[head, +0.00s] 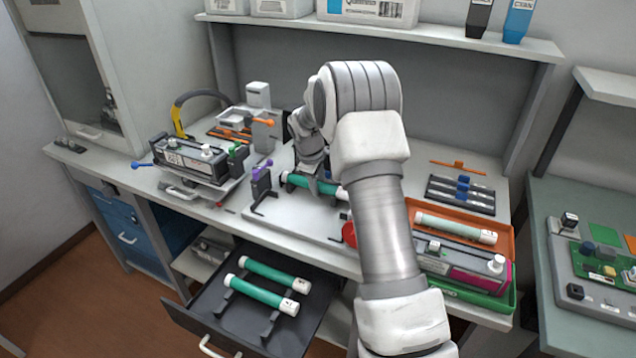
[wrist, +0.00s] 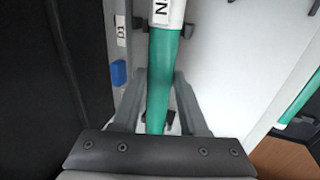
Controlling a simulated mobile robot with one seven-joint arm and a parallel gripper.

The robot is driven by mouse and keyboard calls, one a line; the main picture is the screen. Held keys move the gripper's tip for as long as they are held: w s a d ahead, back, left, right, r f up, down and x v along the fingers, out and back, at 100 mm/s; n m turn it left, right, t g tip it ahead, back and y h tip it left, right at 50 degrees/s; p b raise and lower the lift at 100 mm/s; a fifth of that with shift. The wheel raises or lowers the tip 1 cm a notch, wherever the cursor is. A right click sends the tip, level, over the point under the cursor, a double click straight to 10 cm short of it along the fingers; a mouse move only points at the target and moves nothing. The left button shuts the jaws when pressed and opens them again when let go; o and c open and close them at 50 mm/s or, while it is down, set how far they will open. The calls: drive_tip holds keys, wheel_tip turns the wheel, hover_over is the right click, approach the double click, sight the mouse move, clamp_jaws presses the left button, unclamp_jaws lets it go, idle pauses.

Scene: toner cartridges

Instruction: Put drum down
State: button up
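A green drum (head: 299,181) with white ends lies level over the white work mat (head: 290,215) at the middle of the bench. My gripper (head: 318,172) reaches down on it from above, and my arm hides part of the drum's right side. In the wrist view the drum (wrist: 162,70) runs between my two fingers (wrist: 161,78), which close in against its sides. Its labelled white end (wrist: 168,12) is at the top. Dark support pieces (wrist: 187,30) show beside and below the drum; I cannot tell whether it rests on them.
An open drawer (head: 220,325) holds two green drums (head: 265,290) on dark supports. A grey cartridge unit (head: 190,158) stands at left, beside a purple-topped clamp (head: 261,178). At right are an orange tray (head: 508,244) with a pale drum (head: 455,228) and a magenta-marked cartridge (head: 480,277).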

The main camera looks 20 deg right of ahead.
drive_tip(key=o, duration=0.4)
